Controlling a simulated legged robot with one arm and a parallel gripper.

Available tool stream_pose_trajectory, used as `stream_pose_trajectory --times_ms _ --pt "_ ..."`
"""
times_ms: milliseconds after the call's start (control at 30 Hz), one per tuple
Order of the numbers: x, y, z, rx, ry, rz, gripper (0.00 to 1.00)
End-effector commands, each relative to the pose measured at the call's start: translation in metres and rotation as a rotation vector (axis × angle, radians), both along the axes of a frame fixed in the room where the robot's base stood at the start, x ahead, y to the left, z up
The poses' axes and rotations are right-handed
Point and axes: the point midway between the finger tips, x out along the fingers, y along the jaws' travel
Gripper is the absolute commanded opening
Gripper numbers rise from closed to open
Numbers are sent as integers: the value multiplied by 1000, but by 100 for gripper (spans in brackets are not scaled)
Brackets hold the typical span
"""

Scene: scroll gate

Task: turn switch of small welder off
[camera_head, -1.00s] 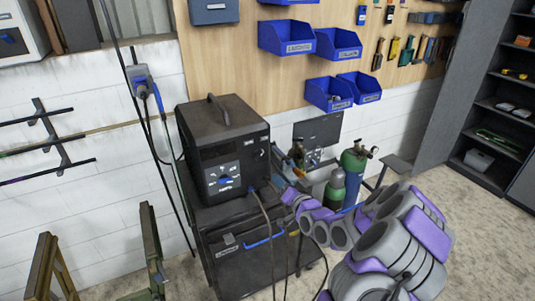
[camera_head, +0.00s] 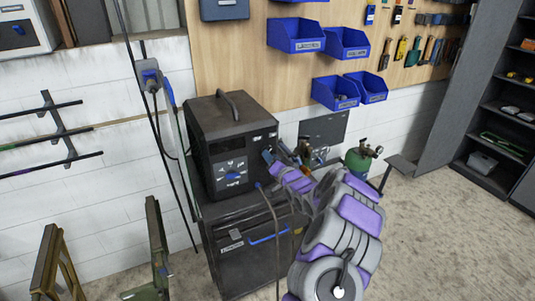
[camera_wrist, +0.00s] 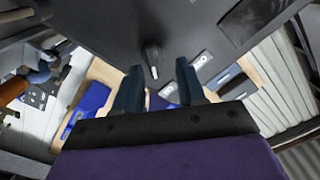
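The small welder (camera_head: 232,125) is a black box with a top handle, standing on a dark cart in the head view. Its front has a blue knob (camera_head: 233,175) in a marked panel and small fittings near the upper right. My gripper (camera_head: 268,157) is at the right side of the welder's front, its fingers small and partly hidden. In the wrist view my gripper (camera_wrist: 159,80) has its two dark fingers apart, with nothing held between them. A small dark lever-like switch (camera_wrist: 153,52) with a pale end stands on the dark panel just beyond the fingertips. I cannot tell its exact position.
The cart (camera_head: 235,265) has a blue handle and cables hanging in front. A gas cylinder (camera_head: 358,160) stands to the right. Blue bins (camera_head: 335,92) hang on the board above. A green-brown stand (camera_head: 157,245) is at the lower left. Floor is clear at right.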

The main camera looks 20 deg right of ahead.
Motion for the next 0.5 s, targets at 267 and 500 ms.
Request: stream_pose_trajectory --times_ms 267,500 --pt "30 -6 -1 0 0 -4 40" --pt "39 2 0 -2 0 -2 40"
